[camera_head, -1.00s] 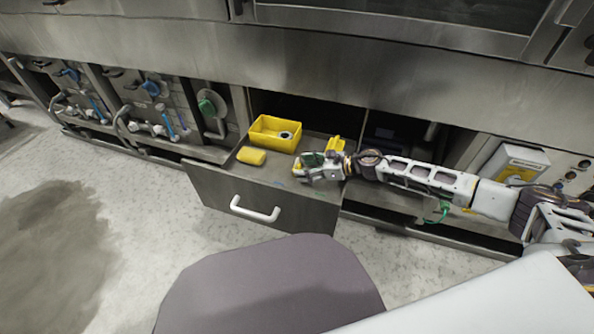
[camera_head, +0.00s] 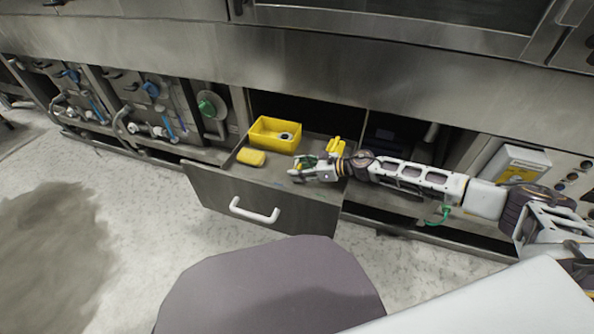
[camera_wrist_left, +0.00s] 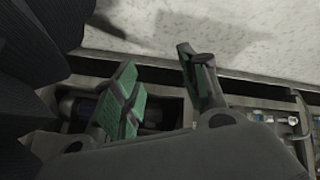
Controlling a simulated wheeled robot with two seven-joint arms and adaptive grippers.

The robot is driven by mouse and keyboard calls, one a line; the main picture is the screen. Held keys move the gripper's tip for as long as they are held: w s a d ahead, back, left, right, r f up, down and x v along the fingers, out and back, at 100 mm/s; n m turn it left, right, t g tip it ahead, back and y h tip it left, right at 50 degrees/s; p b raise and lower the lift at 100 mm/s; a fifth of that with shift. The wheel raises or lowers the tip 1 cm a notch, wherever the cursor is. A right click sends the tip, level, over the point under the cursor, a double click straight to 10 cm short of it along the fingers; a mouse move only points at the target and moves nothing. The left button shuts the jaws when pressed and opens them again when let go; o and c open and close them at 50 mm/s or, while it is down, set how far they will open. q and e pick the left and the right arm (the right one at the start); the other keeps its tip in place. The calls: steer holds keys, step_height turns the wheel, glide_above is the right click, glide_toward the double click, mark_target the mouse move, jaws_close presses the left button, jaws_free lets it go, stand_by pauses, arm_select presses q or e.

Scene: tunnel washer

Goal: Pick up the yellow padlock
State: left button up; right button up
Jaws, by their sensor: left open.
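My right gripper (camera_head: 304,168) reaches in from the right over the open drawer (camera_head: 215,180) in the head view. Its fingers are small and overlap there, so I cannot tell whether they are open or shut. A small yellow patch shows at these fingers, too small to identify as the padlock. A yellow upright piece (camera_head: 337,145) stands just behind the gripper. I cannot tell which yellow thing is the padlock. My left gripper (camera_wrist_left: 157,62) is open and empty in the left wrist view, with green finger pads; it is not in the head view.
A yellow open bin (camera_head: 263,134) with a dark round item in it stands at the drawer's back. A yellow block (camera_head: 250,157) lies in front of it. Steel panels overhang the drawer.

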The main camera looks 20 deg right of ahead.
mark_target(300, 168)
steer(key=c, duration=0.7)
arm_select(q)
steer(key=shift+s+f, duration=0.25)
steer(key=shift+s, duration=0.25)
arm_select(e)
steer(key=shift+r, duration=0.1)
steer(key=shift+r+p, duration=0.6)
steer(key=shift+r, duration=0.4)
step_height(300, 168, up, 7)
steer(key=p, duration=0.3)
steer(key=shift+f, duration=0.15)
arm_select(q)
step_height(300, 168, up, 8)
steer(key=a+g+y, duration=0.1)
steer(key=shift+a+m+p, duration=0.2)
steer(key=shift+m+p, duration=0.1)
steer(key=shift+p, duration=0.05)
arm_select(e)
steer(key=shift+r, duration=0.55)
arm_select(q)
steer(key=shift+w+f, duration=0.1)
